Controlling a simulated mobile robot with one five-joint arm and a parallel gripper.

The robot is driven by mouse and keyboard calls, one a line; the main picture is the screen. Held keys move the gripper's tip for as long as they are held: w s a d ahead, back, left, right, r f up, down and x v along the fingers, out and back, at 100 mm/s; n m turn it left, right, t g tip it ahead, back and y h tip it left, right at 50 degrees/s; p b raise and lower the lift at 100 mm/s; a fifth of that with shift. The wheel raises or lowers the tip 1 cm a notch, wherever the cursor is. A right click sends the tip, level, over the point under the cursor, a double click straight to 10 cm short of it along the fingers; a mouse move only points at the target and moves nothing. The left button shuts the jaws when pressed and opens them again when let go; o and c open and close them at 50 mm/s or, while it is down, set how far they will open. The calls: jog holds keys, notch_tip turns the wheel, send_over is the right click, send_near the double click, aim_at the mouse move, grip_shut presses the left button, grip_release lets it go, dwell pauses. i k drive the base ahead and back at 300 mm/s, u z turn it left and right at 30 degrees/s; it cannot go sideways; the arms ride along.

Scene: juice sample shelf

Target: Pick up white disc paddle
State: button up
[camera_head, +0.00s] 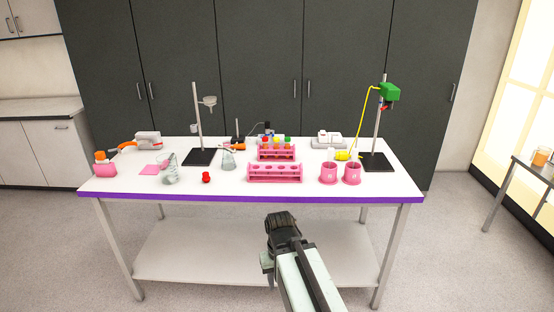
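I cannot clearly make out a white disc paddle on the white table (235,189). A small pale round piece (195,129) shows beside the left stand's rod near the back edge, too small to identify. A grey, round-topped piece (209,101) sits on the left stand (200,157), higher up. My gripper (281,219) is dark and in front of the table, below its purple front edge and apart from everything on top. Its fingertips are too small and dark to show whether they are open, and I see nothing held.
Pink racks (275,178) and two pink cups (329,178) stand centre and right. A red piece (206,177) and glassware (170,175) are left. The right stand (377,162) carries a green device (390,92). The front strip is clear.

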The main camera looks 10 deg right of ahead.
aim_at(331, 150)
jog(key=u, duration=0.25)
jog(key=i, duration=1)
jog(key=z, duration=0.05)
